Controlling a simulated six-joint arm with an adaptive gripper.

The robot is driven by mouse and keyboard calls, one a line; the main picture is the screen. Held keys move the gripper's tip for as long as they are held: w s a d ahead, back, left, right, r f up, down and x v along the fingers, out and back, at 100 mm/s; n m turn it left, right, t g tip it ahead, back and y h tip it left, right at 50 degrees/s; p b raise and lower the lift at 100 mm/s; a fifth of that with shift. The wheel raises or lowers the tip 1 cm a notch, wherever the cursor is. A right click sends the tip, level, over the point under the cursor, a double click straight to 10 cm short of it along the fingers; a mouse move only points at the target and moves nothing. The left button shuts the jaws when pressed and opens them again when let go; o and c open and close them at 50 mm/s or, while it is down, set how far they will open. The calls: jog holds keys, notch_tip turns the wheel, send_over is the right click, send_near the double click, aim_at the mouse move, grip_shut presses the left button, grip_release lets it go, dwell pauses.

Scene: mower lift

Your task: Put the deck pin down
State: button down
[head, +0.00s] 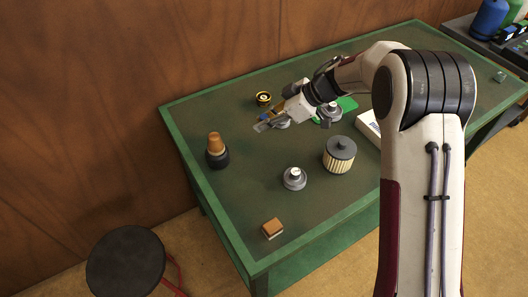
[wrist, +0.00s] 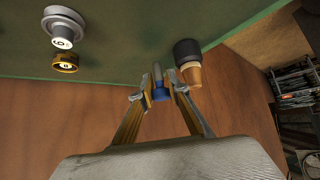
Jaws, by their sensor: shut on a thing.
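The deck pin (wrist: 158,92) shows in the wrist view as a blue head with a thin grey shaft. It sits between the two fingertips of my gripper (wrist: 157,95), which is shut on it. The shaft points toward the green table top (wrist: 120,60). In the head view my gripper (head: 265,122) is over the back part of the table (head: 240,180), with a small bit of blue at its tip. The pin is mostly hidden there, and I cannot tell whether it touches the table.
A black-based wooden-topped thing (head: 216,150) stands left of my gripper. A yellow-black ring (head: 263,98) lies behind it. A grey pulley (head: 294,178), a pleated filter (head: 339,155) and a brown block (head: 272,228) stand nearer the front. The left-middle table top is clear.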

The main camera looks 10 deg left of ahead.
dwell(0.4)
jog(key=shift+f, duration=3.15)
jog(key=shift+f, duration=1.85)
jog(key=shift+f, duration=0.2)
jog(key=c, duration=1.9)
grip_release()
jog(key=shift+r, duration=0.1)
